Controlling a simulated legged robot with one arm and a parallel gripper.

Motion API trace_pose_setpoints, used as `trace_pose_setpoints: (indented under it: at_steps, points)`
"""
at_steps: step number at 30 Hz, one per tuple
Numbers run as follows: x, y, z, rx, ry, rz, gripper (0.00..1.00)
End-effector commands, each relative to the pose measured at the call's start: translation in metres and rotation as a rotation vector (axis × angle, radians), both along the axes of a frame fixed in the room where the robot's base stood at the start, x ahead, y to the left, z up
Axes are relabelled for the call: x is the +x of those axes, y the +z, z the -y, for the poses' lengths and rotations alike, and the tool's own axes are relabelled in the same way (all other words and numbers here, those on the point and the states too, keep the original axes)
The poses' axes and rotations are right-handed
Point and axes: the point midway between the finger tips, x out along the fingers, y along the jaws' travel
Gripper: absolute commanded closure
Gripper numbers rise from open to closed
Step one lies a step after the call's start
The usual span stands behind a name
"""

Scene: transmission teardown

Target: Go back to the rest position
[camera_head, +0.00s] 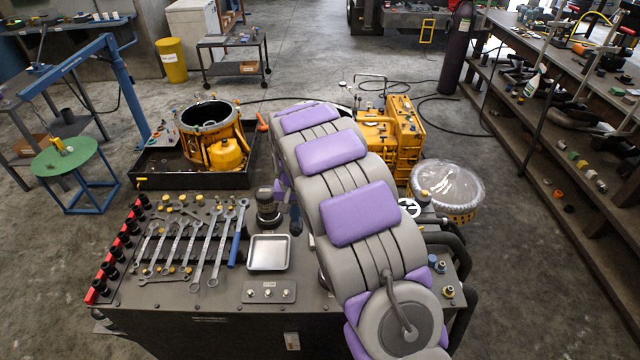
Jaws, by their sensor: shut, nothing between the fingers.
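My grey arm with purple pads fills the middle of the view, rising from the lower right and reaching away over the bench (215,299). My gripper cannot be made out; the arm's own links hide whatever lies beyond and beneath them. A row of wrenches (184,245), one with a blue handle, lies on the bench top left of the arm. A shallow metal tray (268,253) lies close to the arm's left side and looks empty. A dark cylindrical part (268,208) stands behind the tray.
A red rail with black sockets (118,252) lines the bench's left edge. Behind are a yellow housing (212,137) in a black tray (150,168), a yellow case (405,135) and a plastic-covered drum (447,188). Shelving (595,215) stands right. The floor beyond is partly clear.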

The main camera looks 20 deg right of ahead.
Motion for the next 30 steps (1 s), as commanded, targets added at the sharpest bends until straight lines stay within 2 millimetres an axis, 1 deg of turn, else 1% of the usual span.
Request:
trace_pose_setpoints:
  at_steps: [8, 11, 13, 17, 21, 26, 27, 29, 30]
  points:
    - [-0.002, 0.002, 0.000, -0.001, 0.001, 0.001, 1.00]
    - [-0.011, 0.012, 0.001, -0.005, 0.005, -0.002, 1.00]
    - [-0.023, 0.022, 0.003, -0.009, 0.011, -0.005, 1.00]
    - [-0.058, 0.050, 0.007, -0.016, 0.026, -0.016, 1.00]
    - [-0.100, 0.075, 0.010, -0.018, 0.047, -0.034, 1.00]
    - [-0.152, 0.099, 0.011, -0.017, 0.078, -0.056, 1.00]
    - [-0.166, 0.103, 0.011, -0.016, 0.086, -0.063, 1.00]
    - [-0.186, 0.110, 0.010, -0.013, 0.100, -0.069, 1.00]
    - [-0.199, 0.114, 0.010, -0.011, 0.109, -0.072, 1.00]
